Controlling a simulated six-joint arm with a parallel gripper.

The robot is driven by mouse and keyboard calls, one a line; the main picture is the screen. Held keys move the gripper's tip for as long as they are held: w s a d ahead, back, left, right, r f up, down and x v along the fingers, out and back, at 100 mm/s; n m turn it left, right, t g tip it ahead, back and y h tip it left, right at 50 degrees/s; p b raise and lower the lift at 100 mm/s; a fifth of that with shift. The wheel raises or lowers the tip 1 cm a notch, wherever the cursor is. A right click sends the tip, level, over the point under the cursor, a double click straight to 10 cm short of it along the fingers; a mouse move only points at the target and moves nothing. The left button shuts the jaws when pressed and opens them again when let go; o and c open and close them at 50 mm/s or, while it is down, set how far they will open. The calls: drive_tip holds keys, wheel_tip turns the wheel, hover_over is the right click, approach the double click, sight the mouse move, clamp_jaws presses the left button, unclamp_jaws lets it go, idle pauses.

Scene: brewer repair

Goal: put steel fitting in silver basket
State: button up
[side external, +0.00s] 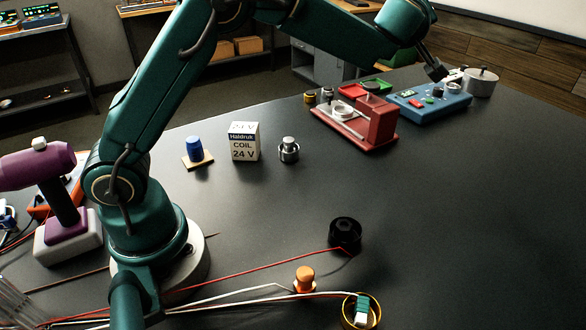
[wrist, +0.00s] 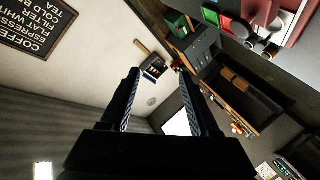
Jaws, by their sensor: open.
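A small steel fitting (side external: 288,150), a silver cylinder with a narrower top, stands upright on the dark table to the right of the white coil box. A round silver container (side external: 480,82) with a dark knob-like piece on top stands at the far right; it may be the silver basket, but I cannot tell its inside. My gripper (side external: 436,72) is high at the far right, near the blue panel and left of the silver container, well away from the fitting. In the wrist view my gripper's two fingers (wrist: 159,73) are apart, with nothing between them.
The coil box (side external: 244,142) and a blue part (side external: 194,148) stand left of the fitting. A red fixture (side external: 368,120) and blue panel (side external: 430,100) lie to its right. A black cup (side external: 345,233), orange part (side external: 304,279) and wires are in front. The table's middle is clear.

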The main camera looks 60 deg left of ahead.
drive_tip(key=s+d+r+m+t+h, duration=0.2)
drive_tip(key=s+d+r+m+h, duration=0.1)
drive_tip(key=d+r+m+h, duration=0.25)
drive_tip(key=s+d+f+m+g+h, duration=0.1)
drive_tip(key=s+d+m+h, duration=0.4)
drive_tip(key=s, duration=0.4)
drive_tip(key=s+a+f+m+g+y, duration=0.1)
drive_tip(key=s+f+g, duration=0.3)
drive_tip(key=s+f, duration=0.4)
drive_tip(key=s+a+f+m+g+y, duration=0.1)
drive_tip(key=s+a+f+m+g, duration=0.2)
drive_tip(key=s+f, duration=0.5)
drive_tip(key=s+g, duration=0.1)
drive_tip(key=s, duration=0.6)
drive_tip(key=shift+s+a, duration=0.15)
